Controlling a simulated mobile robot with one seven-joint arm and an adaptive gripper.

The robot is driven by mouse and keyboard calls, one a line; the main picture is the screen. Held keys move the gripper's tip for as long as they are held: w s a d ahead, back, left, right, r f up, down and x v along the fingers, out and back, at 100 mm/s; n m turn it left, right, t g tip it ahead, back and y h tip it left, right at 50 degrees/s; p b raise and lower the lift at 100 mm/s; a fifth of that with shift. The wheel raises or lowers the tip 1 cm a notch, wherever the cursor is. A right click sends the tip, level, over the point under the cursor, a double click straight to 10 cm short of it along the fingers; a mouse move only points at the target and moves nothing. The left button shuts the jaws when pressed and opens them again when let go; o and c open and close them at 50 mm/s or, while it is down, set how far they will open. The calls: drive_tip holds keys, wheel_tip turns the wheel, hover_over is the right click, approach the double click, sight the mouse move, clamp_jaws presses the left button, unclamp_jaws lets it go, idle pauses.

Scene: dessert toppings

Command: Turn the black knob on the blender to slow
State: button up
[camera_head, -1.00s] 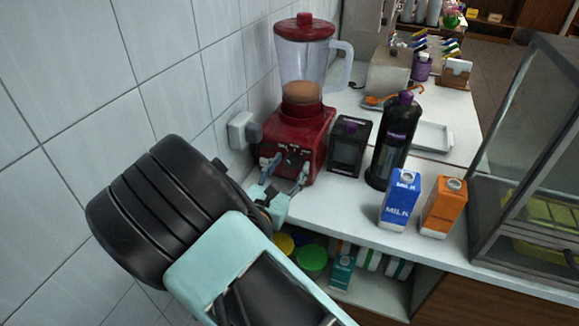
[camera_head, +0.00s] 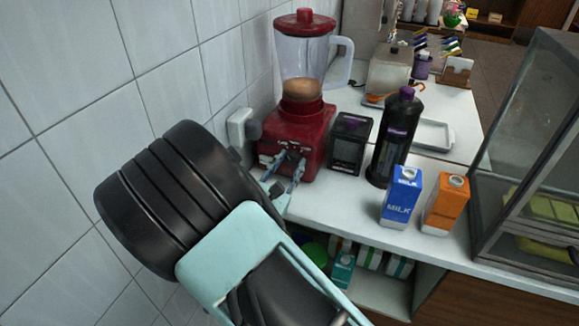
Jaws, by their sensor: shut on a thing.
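The blender has a red base (camera_head: 304,133) and a clear jug (camera_head: 302,62) with a red lid, holding some brown content. It stands on the white counter against the tiled wall. The black knob is on the front of the base and is mostly hidden by my gripper's fingertips, so its setting cannot be read. My gripper (camera_head: 288,162) is at the front panel, its two fingers close together around the knob and shut on it. My arm fills the lower left.
A black box (camera_head: 349,143), a dark bottle (camera_head: 394,138), a blue milk carton (camera_head: 401,197) and an orange carton (camera_head: 444,205) stand to the right of the blender. A glass case (camera_head: 535,150) is at the far right. A wall socket (camera_head: 238,127) is left of the blender.

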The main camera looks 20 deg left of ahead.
drive_tip(key=m+b, duration=0.4)
drive_tip(key=b, duration=0.1)
drive_tip(key=shift+f+m, duration=0.25)
drive_tip(key=shift+m, duration=0.05)
drive_tip(key=shift+r+m+b, duration=0.2)
drive_tip(key=shift+m+b, duration=0.7)
drive_tip(key=shift+b, duration=0.1)
drive_tip(key=o, duration=1.1)
drive_tip(key=shift+o, duration=0.2)
drive_tip(key=s, duration=1.2)
drive_tip(key=shift+a, duration=0.45)
drive_tip(key=shift+r, duration=0.1)
